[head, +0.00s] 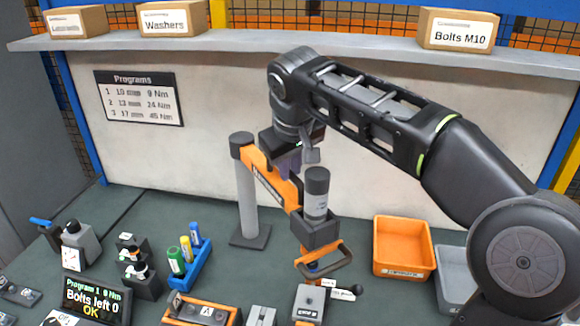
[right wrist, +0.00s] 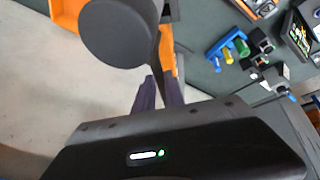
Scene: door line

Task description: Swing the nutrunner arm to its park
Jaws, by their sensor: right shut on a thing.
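The nutrunner arm (head: 264,176) is an orange beam with dark ends. It runs from a grey post (head: 246,199) toward the front right. The nutrunner (head: 316,197), a grey upright cylinder, hangs at its front end above an orange looped handle (head: 325,266). My right gripper (head: 290,166) reaches down from above and is shut on the orange beam between post and nutrunner. In the right wrist view my fingers (right wrist: 157,92) meet at the orange beam (right wrist: 169,65), beside a round dark cap that partly hides it. My left gripper is not in view.
An orange bin (head: 403,275) stands to the right. At front left are a blue rack (head: 192,270) with coloured sockets and a display (head: 93,300) reading "Bolts left 0 OK". A shelf (head: 330,52) with boxes crosses the back.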

